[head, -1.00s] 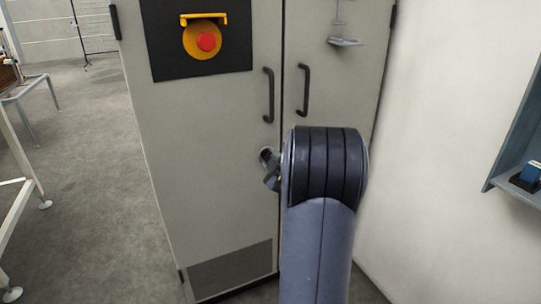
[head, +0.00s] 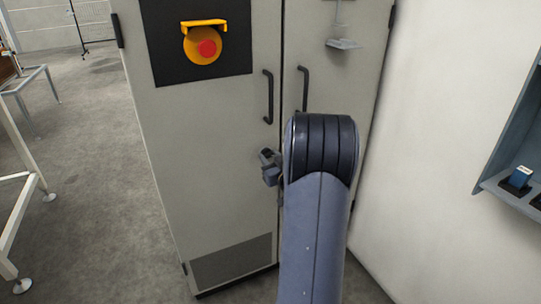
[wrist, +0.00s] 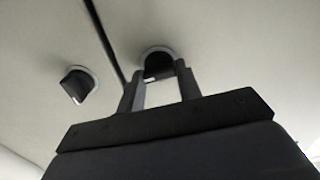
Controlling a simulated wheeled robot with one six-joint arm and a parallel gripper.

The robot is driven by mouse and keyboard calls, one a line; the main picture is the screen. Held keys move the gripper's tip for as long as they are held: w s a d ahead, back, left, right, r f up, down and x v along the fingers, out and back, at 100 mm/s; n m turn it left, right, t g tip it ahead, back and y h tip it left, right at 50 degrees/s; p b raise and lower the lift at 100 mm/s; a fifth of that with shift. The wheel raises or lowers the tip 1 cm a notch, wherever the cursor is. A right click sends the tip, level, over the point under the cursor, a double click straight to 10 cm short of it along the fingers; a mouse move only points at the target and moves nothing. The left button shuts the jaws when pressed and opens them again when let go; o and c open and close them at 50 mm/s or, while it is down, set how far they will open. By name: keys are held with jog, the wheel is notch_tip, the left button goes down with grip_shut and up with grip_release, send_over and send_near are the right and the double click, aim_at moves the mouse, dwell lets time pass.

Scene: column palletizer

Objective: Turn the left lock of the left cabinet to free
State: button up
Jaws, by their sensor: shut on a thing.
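The left cabinet (head: 215,170) is tall and grey with two doors and dark handles. In the head view my gripper (head: 268,166) is at the left door, below its handle and just left of the seam, partly hidden by my arm. In the wrist view my gripper (wrist: 158,90) is shut on a dark round lock (wrist: 155,62), the left lock, with a finger on each side of its knob. A second lock (wrist: 77,84) with a tilted black knob sits across the dark seam, free of my gripper.
A red stop button (head: 207,48) on a yellow base is on the left door's black panel. A small bracket (head: 342,43) is on the right door. A wall shelf (head: 500,188) with blue items is at the right. Open floor (head: 95,150) lies left of the cabinet.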

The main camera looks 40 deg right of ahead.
jog(key=shift+m, duration=0.5)
jog(key=o, duration=1)
jog(key=p+v, duration=0.1)
jog(key=v, duration=0.9)
jog(key=shift+s+p, duration=0.3)
jog(key=shift+s, duration=0.1)
jog(key=shift+w, duration=0.1)
jog(key=b+x, duration=0.1)
jog(key=x, duration=0.9)
jog(key=shift+w, duration=0.35)
